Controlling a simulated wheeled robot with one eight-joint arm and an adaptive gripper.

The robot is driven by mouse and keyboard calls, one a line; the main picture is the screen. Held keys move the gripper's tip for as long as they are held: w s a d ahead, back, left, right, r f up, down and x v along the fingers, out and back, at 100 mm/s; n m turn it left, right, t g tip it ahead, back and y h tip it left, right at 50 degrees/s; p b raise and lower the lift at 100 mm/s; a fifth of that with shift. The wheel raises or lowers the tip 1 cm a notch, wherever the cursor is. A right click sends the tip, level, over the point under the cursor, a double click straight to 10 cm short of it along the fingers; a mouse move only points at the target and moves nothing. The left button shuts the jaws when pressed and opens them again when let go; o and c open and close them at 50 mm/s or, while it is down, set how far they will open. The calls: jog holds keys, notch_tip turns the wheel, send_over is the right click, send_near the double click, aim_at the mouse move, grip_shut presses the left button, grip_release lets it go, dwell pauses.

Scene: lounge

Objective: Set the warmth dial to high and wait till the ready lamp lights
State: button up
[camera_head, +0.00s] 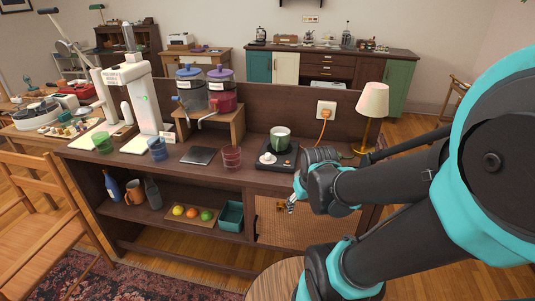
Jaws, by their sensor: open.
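A black warming plate (291,162) stands on the right part of the dark sideboard, with a green cup (280,143) on it. A small round white piece (267,158) sits at its front left; it may be the warmth dial, but it is too small to tell, and no setting can be read. I cannot make out a ready lamp on the plate. My gripper (286,207) is open and empty, in front of the sideboard and below the plate, apart from both. My arm comes in from the right.
An orange cord runs from the plate's area to a wall socket (326,110), beside a lamp (372,100). A red glass (232,156) and dark flat pad (200,155) stand left of the plate. A wooden stool (275,284) is below my gripper.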

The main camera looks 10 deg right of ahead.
jog(key=w+a+r+n, duration=0.1)
jog(key=w+r+n, duration=0.2)
jog(key=n, duration=0.1)
jog(key=w+a+r+n, duration=0.2)
jog(key=w+r+n, duration=0.1)
jog(key=r+n, duration=0.1)
jog(key=w+a+r+n+h, duration=0.1)
jog(key=w+a+r+n, duration=0.1)
jog(key=n, duration=0.3)
jog(key=shift+w+r+n+g, duration=0.3)
jog(key=shift+w+r+n, duration=0.1)
jog(key=shift+w+r, duration=0.3)
jog(key=shift+c, duration=1.4)
notch_tip(320, 180, up, 12)
jog(key=n+h, duration=0.1)
jog(key=n, duration=1.3)
send_over(268, 154)
jog(key=s+a, duration=0.4)
jog(key=s, duration=0.2)
jog(key=x, duration=1.7)
jog(key=shift+w+d+r, duration=0.1)
jog(key=shift+w+d, duration=0.1)
jog(key=shift+d, duration=0.2)
grip_shut()
